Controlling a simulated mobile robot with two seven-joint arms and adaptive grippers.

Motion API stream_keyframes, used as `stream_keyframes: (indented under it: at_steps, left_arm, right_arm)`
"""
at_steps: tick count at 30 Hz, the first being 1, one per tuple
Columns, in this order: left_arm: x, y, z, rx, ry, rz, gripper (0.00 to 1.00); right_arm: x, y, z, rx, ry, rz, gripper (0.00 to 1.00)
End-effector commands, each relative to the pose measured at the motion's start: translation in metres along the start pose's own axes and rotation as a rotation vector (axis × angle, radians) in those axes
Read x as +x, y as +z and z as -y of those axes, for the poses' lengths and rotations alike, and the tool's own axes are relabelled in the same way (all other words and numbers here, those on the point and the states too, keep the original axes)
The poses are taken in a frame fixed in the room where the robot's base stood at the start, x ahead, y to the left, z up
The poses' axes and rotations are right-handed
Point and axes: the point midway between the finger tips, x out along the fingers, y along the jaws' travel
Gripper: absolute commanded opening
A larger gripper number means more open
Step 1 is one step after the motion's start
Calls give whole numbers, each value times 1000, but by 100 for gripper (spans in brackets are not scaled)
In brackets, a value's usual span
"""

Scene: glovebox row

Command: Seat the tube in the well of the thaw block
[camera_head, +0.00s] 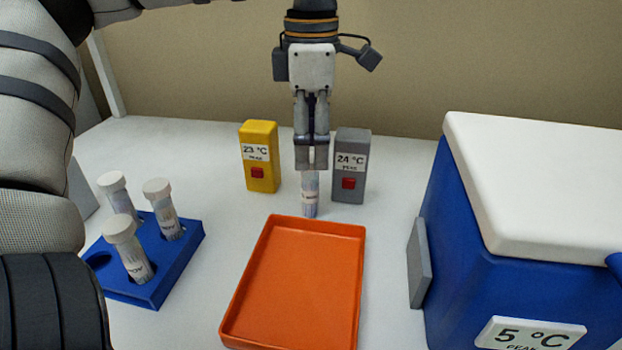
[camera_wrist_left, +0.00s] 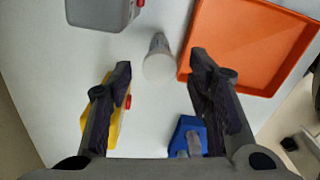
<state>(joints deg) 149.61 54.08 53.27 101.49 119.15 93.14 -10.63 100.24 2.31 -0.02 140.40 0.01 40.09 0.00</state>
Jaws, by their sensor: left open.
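A pale tube with a printed label (camera_head: 310,198) stands on the white table just behind the orange tray; its top is hidden by my gripper. In the left wrist view the tube (camera_wrist_left: 158,60) shows between the fingertips, with a gap on both sides. My left gripper (camera_head: 311,160) points down over the tube, open and empty; it also shows in the left wrist view (camera_wrist_left: 160,62). A blue block with wells (camera_head: 178,262) sits at left, holding three white-capped tubes; one well (camera_head: 97,261) at its left is empty. I cannot tell whether it is the thaw block. My right gripper is not in view.
The orange tray (camera_head: 296,285) is empty. A yellow 23 °C unit (camera_head: 260,155) and a grey 24 °C unit (camera_head: 350,165) flank my gripper at the back. A blue cooler with a white lid (camera_head: 545,185) fills the right. Table is clear between block and tray.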

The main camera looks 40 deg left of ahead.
Motion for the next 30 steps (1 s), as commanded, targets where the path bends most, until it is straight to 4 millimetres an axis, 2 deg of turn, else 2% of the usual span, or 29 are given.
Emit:
stream_keyframes:
  at_steps: [10, 13, 18, 19, 25, 30]
  left_arm:
    - [56, -2, 2, 0, 0, -1, 46]
    - [64, -2, 1, -2, 1, 1, 46]
    - [65, -2, 1, -2, 2, 1, 46]
    - [65, -2, 1, -2, 2, 1, 44]
    - [64, -1, 1, -2, 2, 1, 0]
    - [64, -1, 1, -2, 2, 1, 0]
  right_arm:
    - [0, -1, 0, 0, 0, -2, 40]
    - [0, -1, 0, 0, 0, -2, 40]
    - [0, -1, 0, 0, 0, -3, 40]
    - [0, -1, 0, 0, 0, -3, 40]
    - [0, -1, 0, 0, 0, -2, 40]
    - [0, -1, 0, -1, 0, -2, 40]
